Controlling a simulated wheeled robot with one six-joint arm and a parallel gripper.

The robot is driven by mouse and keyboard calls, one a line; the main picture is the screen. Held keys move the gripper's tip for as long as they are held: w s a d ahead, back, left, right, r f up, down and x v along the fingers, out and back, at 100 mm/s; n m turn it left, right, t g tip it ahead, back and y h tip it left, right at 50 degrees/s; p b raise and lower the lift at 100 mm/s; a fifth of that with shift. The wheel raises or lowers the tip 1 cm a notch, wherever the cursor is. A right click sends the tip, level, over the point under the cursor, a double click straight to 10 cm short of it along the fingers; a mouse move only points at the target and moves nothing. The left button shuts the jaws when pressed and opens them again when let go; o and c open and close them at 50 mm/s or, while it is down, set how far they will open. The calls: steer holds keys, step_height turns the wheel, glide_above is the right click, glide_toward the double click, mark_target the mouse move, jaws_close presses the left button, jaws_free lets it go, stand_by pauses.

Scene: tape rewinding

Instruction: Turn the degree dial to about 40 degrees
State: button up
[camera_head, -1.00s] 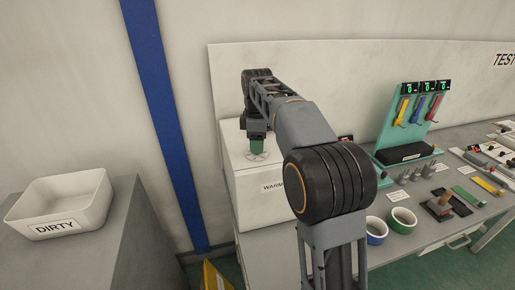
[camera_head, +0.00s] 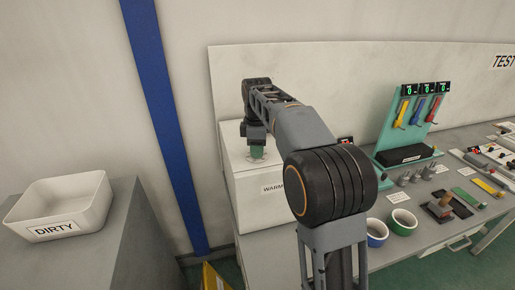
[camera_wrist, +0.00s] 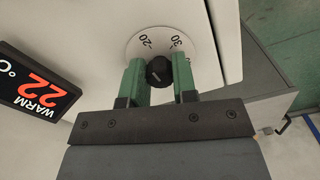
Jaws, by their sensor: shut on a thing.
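The degree dial is a small black knob (camera_wrist: 158,74) in the middle of a round white scale plate (camera_wrist: 135,45) in the wrist view. Marks reading 20 and 30 show at the plate's far edge; other marks are partly hidden. My gripper (camera_wrist: 158,66) has its two green fingers on either side of the knob, shut on it. In the head view my gripper (camera_head: 257,151) points down at the top of the white WARM box (camera_head: 262,210), and the knob is hidden there. A black display (camera_wrist: 33,85) beside the dial reads WARM 22 °C.
A white DIRTY bin (camera_head: 75,200) stands on a grey cabinet at the left. A wall panel rises behind the box.

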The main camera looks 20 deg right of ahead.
steer(key=shift+c, duration=0.6)
steer(key=shift+m, duration=0.4)
steer(key=m+p, duration=0.2)
steer(key=m, duration=0.2)
steer(key=shift+r, duration=0.15)
steer(key=m+p, duration=0.1)
steer(key=m, duration=0.2)
steer(key=shift+m+p, duration=0.3)
steer(key=m+p, duration=0.1)
steer(key=m, duration=0.2)
steer(key=shift+m, duration=0.3)
steer(key=m+p, duration=0.1)
steer(key=m, duration=0.5)
steer(key=shift+a, duration=0.1)
steer(key=m+p, duration=0.1)
steer(key=m, duration=0.4)
steer(key=shift+m, duration=0.3)
